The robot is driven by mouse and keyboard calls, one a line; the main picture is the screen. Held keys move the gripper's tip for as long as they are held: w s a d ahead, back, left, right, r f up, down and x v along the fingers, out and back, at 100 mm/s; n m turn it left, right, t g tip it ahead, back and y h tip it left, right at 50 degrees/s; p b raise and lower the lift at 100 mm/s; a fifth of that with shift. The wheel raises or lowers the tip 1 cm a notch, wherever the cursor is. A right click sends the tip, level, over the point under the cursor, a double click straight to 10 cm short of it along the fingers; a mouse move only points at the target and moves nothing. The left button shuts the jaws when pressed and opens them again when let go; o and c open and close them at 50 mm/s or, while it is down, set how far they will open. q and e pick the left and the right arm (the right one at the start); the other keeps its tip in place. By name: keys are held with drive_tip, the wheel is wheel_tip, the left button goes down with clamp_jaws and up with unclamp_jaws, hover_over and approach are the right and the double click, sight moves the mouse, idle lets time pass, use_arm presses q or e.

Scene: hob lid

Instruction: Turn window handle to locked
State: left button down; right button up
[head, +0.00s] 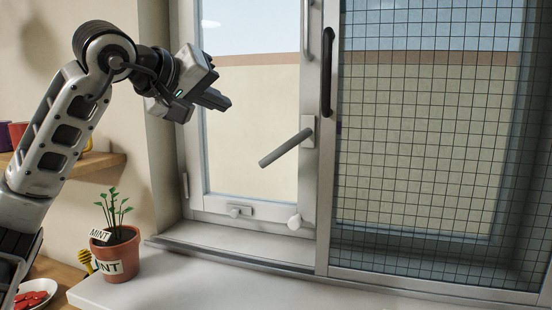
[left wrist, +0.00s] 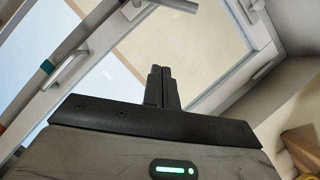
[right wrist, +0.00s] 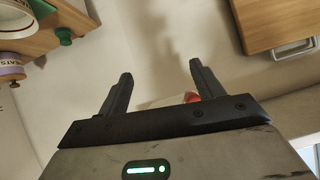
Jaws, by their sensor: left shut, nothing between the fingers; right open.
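The grey window handle (head: 287,147) sits on a pale plate (head: 308,132) on the right stile of the left window sash. Its lever slants down and left from the plate. My right gripper (right wrist: 160,72) is open and empty, outside the head view.
A sliding mesh screen (head: 430,130) with a dark pull handle (head: 327,72) covers the right side. A potted mint plant (head: 116,255) stands on the sill's left end. A white knob (head: 294,222) and a catch (head: 239,211) sit low on the sash. The sill (head: 230,285) is otherwise clear.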

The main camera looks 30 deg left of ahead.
sight(285, 148)
use_arm(q)
drive_tip(key=w+d+f, duration=0.3)
drive_tip(key=w+f, duration=0.5)
drive_tip(key=w, duration=0.2)
drive_tip(key=shift+w+f, duration=0.15)
drive_tip(key=shift+w, duration=0.05)
use_arm(e)
drive_tip(key=shift+w+a+f, duration=0.1)
drive_tip(key=shift+w+f, duration=0.15)
drive_tip(key=shift+w, duration=0.25)
use_arm(q)
drive_tip(key=shift+f, duration=0.1)
drive_tip(key=shift+f+h+b, duration=0.2)
drive_tip(key=shift+h+b, duration=0.1)
drive_tip(key=shift+b, duration=0.2)
use_arm(e)
drive_tip(key=shift+w+a+f, duration=0.1)
use_arm(q)
drive_tip(key=shift+d+f+n, duration=0.1)
drive_tip(key=shift+n, duration=0.2)
